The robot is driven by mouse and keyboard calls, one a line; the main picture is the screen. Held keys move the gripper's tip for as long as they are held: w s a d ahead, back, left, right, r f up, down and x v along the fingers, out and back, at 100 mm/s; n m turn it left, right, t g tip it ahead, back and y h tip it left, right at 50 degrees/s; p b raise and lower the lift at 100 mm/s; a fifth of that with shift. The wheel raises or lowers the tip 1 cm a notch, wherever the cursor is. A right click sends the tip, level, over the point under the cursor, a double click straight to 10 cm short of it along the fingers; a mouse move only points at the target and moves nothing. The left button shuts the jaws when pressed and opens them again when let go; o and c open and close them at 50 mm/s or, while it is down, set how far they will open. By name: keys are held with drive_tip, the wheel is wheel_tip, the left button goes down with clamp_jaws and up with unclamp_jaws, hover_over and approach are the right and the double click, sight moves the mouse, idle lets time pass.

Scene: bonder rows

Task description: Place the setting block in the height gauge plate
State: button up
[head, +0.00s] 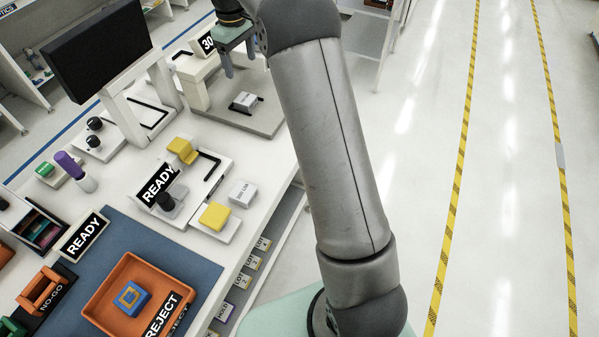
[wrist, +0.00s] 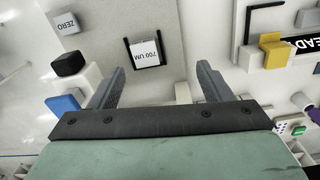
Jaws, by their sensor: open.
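A small white setting block (wrist: 146,54) marked "700 UM" sits between the black guides (wrist: 128,54) of the grey height gauge plate (wrist: 88,75) in the wrist view. In the head view the block (head: 245,100) is on the plate (head: 270,119) at the far end of the bench. I cannot tell whether it lies fully flat. My gripper (wrist: 161,70) is open and empty, its fingers apart and clear of the block. In the head view my gripper (head: 238,62) hangs above the plate, up and left of the block.
Another white block (head: 243,193), marked "200 UM", stands near the bench's front edge beside a yellow block (head: 215,215). The gauge column with a "30" display (head: 207,43) stands behind the plate. A monitor (head: 97,48) and orange reject tray (head: 112,287) are further left.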

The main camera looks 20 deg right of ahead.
drive_tip(key=s+r+m, duration=0.2)
drive_tip(key=s, duration=0.9)
drive_tip(key=s+r+m, duration=0.2)
drive_tip(key=s, duration=1)
drive_tip(key=s+f+m, duration=0.1)
drive_tip(key=s+f, duration=0.2)
drive_tip(key=s, duration=0.6)
drive_tip(key=s+f+m, duration=0.2)
drive_tip(key=s+f, duration=0.2)
drive_tip(key=s, duration=0.4)
drive_tip(key=shift+s+d, duration=0.2)
drive_tip(key=shift+s, duration=0.2)
